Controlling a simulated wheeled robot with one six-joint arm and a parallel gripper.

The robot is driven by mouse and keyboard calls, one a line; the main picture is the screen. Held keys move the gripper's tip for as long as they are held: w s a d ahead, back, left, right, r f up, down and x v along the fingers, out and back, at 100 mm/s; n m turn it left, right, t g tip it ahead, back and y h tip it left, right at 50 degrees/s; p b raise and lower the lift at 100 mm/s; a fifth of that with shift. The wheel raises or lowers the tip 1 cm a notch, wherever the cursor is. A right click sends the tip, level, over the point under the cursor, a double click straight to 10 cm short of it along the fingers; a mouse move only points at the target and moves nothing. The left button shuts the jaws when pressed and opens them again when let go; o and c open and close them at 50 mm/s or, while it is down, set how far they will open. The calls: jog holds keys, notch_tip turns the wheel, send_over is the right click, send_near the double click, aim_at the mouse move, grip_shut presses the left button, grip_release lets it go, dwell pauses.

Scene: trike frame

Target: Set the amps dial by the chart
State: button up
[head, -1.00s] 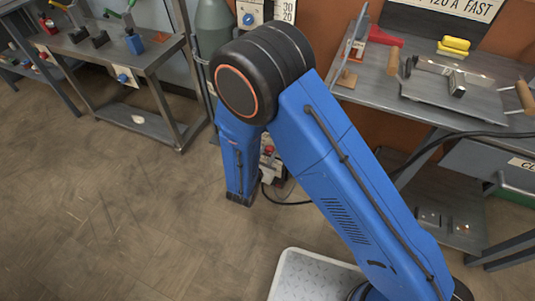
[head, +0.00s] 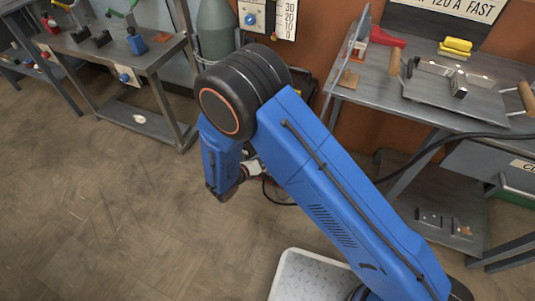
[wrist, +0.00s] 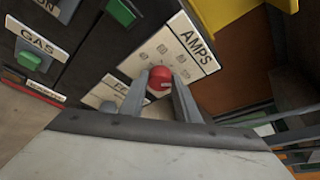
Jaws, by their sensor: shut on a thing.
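The amps dial (wrist: 159,76) is a red knob with a small pale mark on a tilted white plate lettered AMPS (wrist: 186,45). Small marks ring the knob, too small to read. My gripper (wrist: 162,84) is shut on the knob in the wrist view, one finger on each side. The chart (head: 452,7) is cut off by the top edge of the head view; "120 A FAST" shows on its lowest line. In the head view my arm hides the dial and most of the gripper.
A grey cylinder (head: 215,28) stands behind my arm. Benches stand left and right; the floor (head: 110,210) at left is clear.

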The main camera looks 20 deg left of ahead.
jog(key=shift+a+f+n+t+h, duration=0.15)
jog(key=shift+n+t+h, duration=0.35)
jog(key=shift+n, duration=0.9)
jog(key=shift+a+f+n+t+h, duration=0.15)
jog(key=shift+n+h, duration=0.55)
jog(key=shift+n, duration=0.7)
jog(key=o, duration=1)
jog(key=shift+o, duration=0.2)
jog(key=shift+s, duration=0.1)
jog(key=v, duration=1.7)
jog(key=shift+f, duration=0.2)
jog(key=shift+s+a, duration=0.1)
